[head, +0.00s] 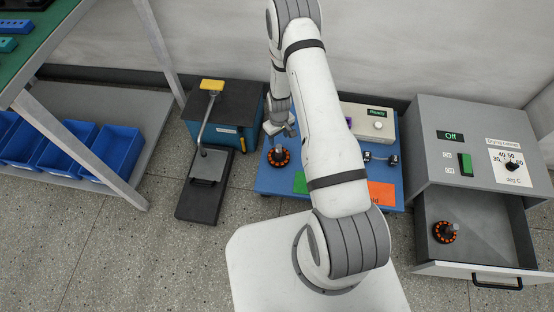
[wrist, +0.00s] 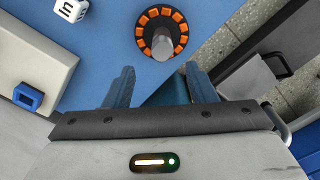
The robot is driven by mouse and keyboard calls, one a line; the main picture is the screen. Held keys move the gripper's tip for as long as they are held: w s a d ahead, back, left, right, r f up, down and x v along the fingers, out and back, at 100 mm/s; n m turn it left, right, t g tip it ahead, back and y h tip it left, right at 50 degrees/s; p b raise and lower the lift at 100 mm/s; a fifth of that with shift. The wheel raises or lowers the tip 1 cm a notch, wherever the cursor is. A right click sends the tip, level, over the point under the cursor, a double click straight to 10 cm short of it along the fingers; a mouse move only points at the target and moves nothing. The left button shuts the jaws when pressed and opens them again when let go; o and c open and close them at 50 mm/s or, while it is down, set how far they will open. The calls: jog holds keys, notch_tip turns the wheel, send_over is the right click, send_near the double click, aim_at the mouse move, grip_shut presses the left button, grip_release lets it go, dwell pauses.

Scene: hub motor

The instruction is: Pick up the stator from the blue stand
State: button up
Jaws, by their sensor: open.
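A stator (head: 278,156), a black ring with orange coils and a grey shaft, sits upright on the blue stand (head: 262,183). In the wrist view the stator (wrist: 148,40) lies just beyond my fingertips, slightly above the middle between them. My gripper (head: 281,131) hangs over the stand close to the stator; in the wrist view my gripper (wrist: 160,78) has its two fingers apart with nothing between them. A second similar stator (head: 445,233) lies in the open drawer of the grey cabinet (head: 430,185). My arm hides part of the blue stand.
A white device (head: 370,120) with a display stands at the back of the blue stand, with green (head: 300,182) and orange (head: 381,195) patches in front. Left of the stand is a black press-like device (head: 203,185) with a yellow handle. Blue bins (head: 110,155) sit on a shelf further left.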

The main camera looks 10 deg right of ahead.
aim_at(279, 146)
jog(key=f+b, duration=0.1)
jog(key=f, duration=0.2)
jog(key=f+b, duration=0.1)
jog(key=f, duration=0.2)
jog(key=f+b, duration=0.1)
jog(key=f, duration=0.2)
jog(key=shift+s, duration=0.25)
jog(key=shift+r, duration=0.1)
grip_shut()
dwell(0.3)
